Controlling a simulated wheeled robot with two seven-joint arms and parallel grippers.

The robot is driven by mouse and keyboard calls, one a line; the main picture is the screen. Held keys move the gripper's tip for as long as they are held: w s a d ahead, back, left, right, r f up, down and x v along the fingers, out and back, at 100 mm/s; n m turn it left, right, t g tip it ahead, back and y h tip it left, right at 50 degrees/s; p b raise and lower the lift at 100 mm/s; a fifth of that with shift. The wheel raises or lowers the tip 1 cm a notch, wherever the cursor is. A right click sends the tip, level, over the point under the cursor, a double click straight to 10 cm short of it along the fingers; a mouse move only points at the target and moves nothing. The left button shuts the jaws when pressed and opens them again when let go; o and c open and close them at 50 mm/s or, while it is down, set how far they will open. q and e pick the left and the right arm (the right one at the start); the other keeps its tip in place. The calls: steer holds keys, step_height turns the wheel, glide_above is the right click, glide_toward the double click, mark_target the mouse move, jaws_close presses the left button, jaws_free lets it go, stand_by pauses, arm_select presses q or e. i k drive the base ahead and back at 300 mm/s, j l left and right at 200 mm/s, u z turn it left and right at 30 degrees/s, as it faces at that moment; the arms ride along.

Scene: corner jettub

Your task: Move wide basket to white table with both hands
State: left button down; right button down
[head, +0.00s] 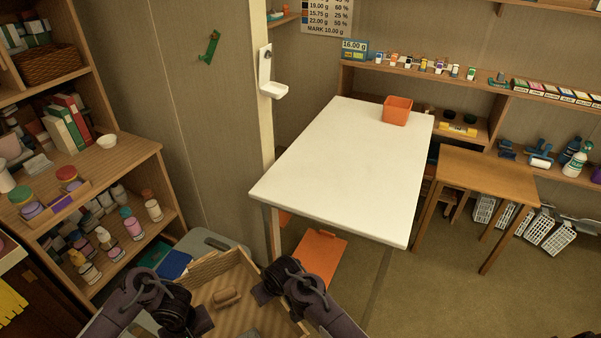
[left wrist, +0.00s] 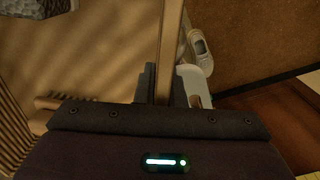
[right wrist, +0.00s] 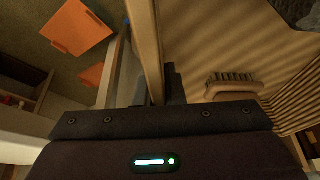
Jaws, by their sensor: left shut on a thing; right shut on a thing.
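The wide basket (head: 247,311) is a light wooden box with a brush (head: 227,297) lying inside, at the bottom of the head view. My left gripper (left wrist: 165,85) is shut on one rim of the basket. My right gripper (right wrist: 158,88) is shut on the opposite rim. The brush also shows in the right wrist view (right wrist: 233,86). The white table (head: 345,165) stands ahead and to the right of the basket, with an orange pot (head: 397,110) at its far end. The near part of the tabletop is bare.
A wooden shelf (head: 130,165) with bottles and bowls stands at the left. A post with a white holder (head: 272,88) rises beside the white table. A small wooden table (head: 486,174) stands right of it. Orange stools (head: 317,255) are under and near the white table.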

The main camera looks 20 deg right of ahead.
mark_target(370, 179)
steer(key=j+z, duration=0.2)
steer(key=z, duration=0.25)
steer(key=k+j+z, duration=0.1)
steer(key=z, duration=0.35)
steer(key=k+j+z, duration=0.1)
steer(key=z, duration=0.4)
steer(key=j, duration=0.1)
